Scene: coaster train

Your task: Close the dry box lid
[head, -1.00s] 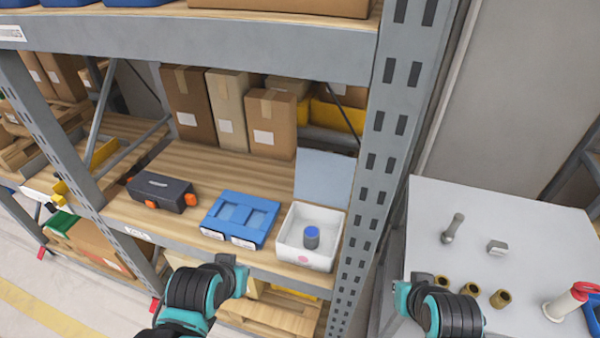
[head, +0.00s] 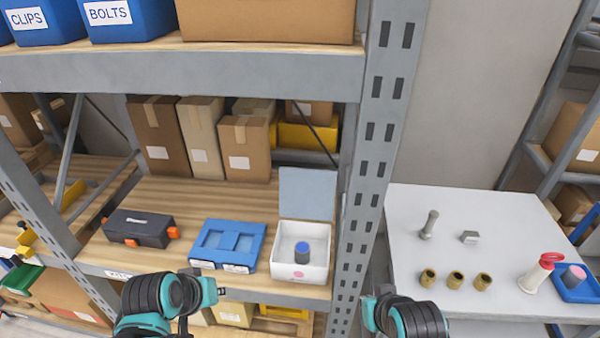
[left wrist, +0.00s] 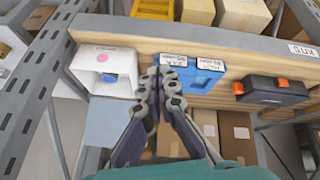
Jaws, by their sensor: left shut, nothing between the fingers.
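The white dry box (head: 316,272) stands on the shelf at its right end, by the upright. Its pale blue-grey lid (head: 307,193) is open and stands up at the back. A dark canister with a blue top (head: 302,251) is inside. My left gripper (head: 218,289) is shut and empty, in front of the shelf edge, left of the box and apart from it. In the left wrist view the closed fingers (left wrist: 166,76) show beside the box (left wrist: 92,60) and its lid (left wrist: 108,122). My right gripper (head: 369,302) is at the lower right; its fingers are unclear.
A blue case (head: 227,244) lies left of the box, and a dark toolbox (head: 140,228) farther left. Cardboard boxes (head: 245,150) stand behind. The perforated grey upright (head: 364,215) is close on the right. A pale table (head: 405,210) with small parts stands beyond it.

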